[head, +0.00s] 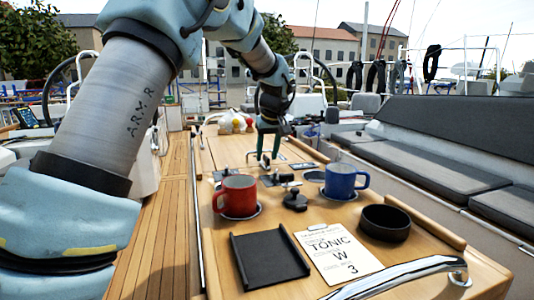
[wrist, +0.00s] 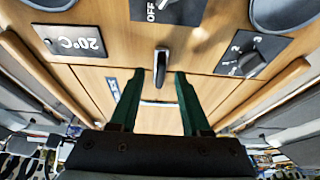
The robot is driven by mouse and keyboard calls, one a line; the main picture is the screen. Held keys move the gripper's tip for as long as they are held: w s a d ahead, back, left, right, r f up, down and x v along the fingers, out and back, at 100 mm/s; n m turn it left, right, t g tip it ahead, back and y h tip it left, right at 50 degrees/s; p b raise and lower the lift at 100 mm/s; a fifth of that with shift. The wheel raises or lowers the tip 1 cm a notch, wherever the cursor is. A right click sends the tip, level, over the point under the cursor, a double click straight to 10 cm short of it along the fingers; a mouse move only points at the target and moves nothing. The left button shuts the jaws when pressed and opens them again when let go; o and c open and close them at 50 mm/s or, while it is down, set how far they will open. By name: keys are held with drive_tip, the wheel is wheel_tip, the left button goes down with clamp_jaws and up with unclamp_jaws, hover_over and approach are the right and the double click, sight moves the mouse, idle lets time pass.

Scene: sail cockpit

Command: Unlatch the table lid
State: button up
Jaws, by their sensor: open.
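The wooden table (head: 213,152) runs down the middle of the cockpit, with a lid panel (wrist: 215,88) marked off by thin seams in the wrist view. A small dark metal latch handle (wrist: 160,66) stands at the lid's seam. It points along the table, roughly in line with my fingers. My gripper (wrist: 159,73) is open, with one green finger on each side of the latch handle. The fingertips appear close to it, with gaps on both sides; contact cannot be told. In the head view my gripper (head: 268,156) points down over the table's middle, and the latch is too small to make out.
A red mug (head: 238,196), blue mug (head: 341,182), black bowl (head: 385,223), black tray (head: 268,259) and card (head: 338,254) lie nearer. A temperature plate (wrist: 75,41), off-switch plate (wrist: 170,10) and numbered dial (wrist: 250,55) surround the latch. A chrome rail (head: 400,275) crosses the near end.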

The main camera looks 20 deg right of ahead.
drive_tip(key=shift+w+f, duration=0.15)
drive_tip(key=shift+f, duration=0.1)
clamp_jaws()
idle(0.5)
